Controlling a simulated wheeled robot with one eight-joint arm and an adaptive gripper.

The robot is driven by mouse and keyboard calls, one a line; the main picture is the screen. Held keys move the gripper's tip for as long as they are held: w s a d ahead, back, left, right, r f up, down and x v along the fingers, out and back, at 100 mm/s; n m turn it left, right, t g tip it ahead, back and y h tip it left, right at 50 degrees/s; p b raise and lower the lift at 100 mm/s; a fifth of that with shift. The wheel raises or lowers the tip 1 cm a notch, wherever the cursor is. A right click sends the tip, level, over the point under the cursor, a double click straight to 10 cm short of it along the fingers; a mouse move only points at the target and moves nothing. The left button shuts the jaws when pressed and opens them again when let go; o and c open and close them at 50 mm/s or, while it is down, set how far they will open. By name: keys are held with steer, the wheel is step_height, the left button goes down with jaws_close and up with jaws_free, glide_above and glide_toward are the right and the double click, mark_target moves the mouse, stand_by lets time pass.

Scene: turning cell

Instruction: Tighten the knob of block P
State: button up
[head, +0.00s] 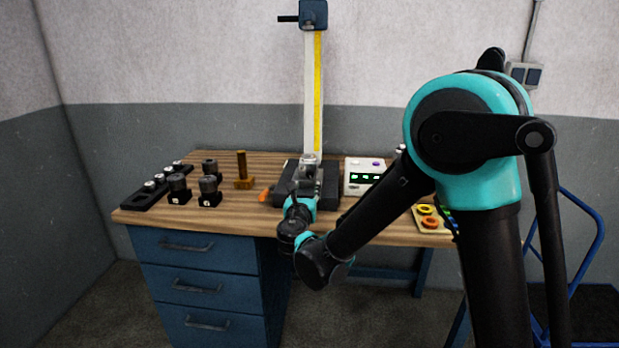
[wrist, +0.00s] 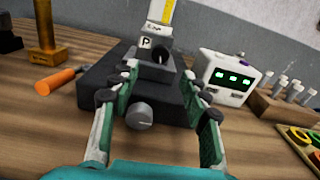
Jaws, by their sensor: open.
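Block P (wrist: 150,68) is a grey block with a white P label. It sits on a dark base (wrist: 95,82) at the foot of an upright white and yellow scale, and also shows in the head view (head: 308,182). A dark round part (wrist: 160,53) is on the block's face beside the label. A grey round knob (wrist: 139,115) sticks out low at the base's front. I cannot tell which of these is the block's knob. My gripper (wrist: 157,97) is open and empty, its fingers either side of the grey knob in the picture, with no clear contact.
A white box with green displays (wrist: 226,80) is at right, near a yellow tray (head: 430,218). Several black blocks and a dark rack (head: 150,190) occupy the bench's left.

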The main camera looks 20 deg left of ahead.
mark_target(310, 175)
steer(key=x, duration=0.8)
steer(key=shift+w+a, duration=0.1)
steer(key=shift+w, duration=0.3)
jaws_close()
steer(key=shift+m, duration=1.6)
jaws_free()
steer(key=shift+s, duration=0.1)
